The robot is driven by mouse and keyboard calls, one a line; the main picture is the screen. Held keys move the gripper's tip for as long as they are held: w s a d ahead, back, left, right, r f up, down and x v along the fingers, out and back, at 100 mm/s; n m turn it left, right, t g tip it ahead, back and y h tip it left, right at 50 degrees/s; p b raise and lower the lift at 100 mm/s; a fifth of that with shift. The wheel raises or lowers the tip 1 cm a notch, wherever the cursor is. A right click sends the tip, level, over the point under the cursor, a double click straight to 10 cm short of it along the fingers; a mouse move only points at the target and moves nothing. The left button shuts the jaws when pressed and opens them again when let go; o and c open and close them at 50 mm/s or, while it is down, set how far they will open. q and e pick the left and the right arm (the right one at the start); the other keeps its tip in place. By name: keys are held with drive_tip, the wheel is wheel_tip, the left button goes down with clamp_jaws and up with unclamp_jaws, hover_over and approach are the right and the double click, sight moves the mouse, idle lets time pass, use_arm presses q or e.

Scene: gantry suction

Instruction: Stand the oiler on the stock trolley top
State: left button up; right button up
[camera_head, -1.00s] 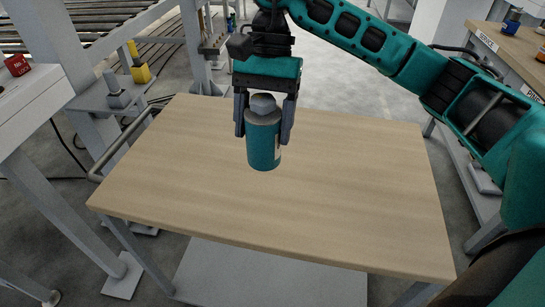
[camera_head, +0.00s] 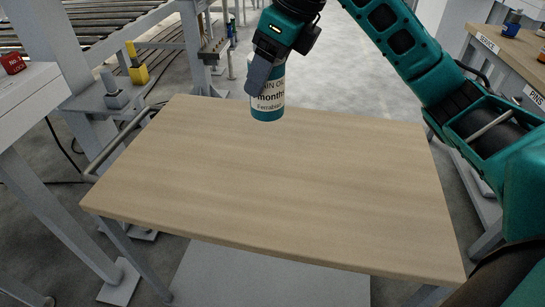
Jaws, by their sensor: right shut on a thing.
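The oiler (camera_head: 268,105) is a teal, roughly cylindrical container with a white printed label facing me. My right gripper (camera_head: 264,78) is shut on its upper part, and the fingers hide the top. The oiler hangs roughly upright, in the picture over the far edge of the stock trolley top (camera_head: 270,180). It seems to be above the wood, but I cannot tell the gap. The trolley top is a bare, light wooden board. My left gripper is not in view.
The trolley's push handle (camera_head: 115,145) is at its left. A white-grey bench with a red block (camera_head: 13,64) stands at far left, near a yellow block (camera_head: 139,74). A labelled bench (camera_head: 510,55) stands at the right, and a roller conveyor (camera_head: 90,25) at the back left.

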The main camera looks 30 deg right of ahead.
wheel_tip(320, 180, down, 18)
drive_tip(key=b, duration=0.2)
drive_tip(key=shift+b, duration=0.3)
drive_tip(key=shift+f, duration=0.25)
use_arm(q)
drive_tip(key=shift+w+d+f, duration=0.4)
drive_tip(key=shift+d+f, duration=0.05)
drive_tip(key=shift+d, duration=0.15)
use_arm(e)
drive_tip(key=shift+f, duration=0.2)
drive_tip(key=o, duration=1.5)
